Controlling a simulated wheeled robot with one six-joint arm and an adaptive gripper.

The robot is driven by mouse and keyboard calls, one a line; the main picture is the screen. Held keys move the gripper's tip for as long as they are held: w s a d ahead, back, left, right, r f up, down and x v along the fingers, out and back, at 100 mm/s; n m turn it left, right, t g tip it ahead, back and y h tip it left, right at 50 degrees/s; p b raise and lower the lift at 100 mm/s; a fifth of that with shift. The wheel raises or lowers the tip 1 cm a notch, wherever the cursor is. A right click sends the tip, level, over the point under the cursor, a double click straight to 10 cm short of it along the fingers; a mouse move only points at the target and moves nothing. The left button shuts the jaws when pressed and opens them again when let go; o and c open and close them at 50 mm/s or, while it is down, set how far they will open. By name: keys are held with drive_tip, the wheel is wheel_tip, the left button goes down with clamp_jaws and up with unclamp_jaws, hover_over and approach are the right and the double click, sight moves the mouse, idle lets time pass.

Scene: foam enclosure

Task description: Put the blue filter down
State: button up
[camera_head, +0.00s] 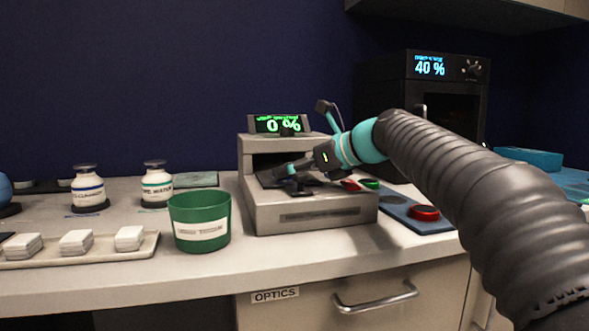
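My gripper (283,173) reaches in from the right and is at the front opening of the grey device (310,212), low over its ledge. The fingers are small and dark, and I cannot tell whether they are open or shut, or whether they hold anything. No blue filter can be made out. A dark shape lies under the gripper on the ledge, too unclear to name. A red disc (351,185) and a green disc (371,183) show at the right of the ledge, partly by my arm. Another red disc (424,212) is on the blue tray (397,204).
A green bin (200,236) stands left of the device. Two labelled bottles (88,190) (156,187) stand behind it. A tray (140,252) with white stacks lies at the left. A black oven-like machine (395,83) reads 40 %; the grey device's display (279,124) reads 0 %.

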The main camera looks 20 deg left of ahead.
drive_tip(key=shift+r, duration=0.1)
drive_tip(key=shift+d+r, duration=0.15)
drive_tip(key=v, duration=1.1)
drive_tip(key=shift+s+d+r+p, duration=0.1)
drive_tip(key=shift+d+p, duration=0.25)
drive_tip(key=shift+p, duration=0.05)
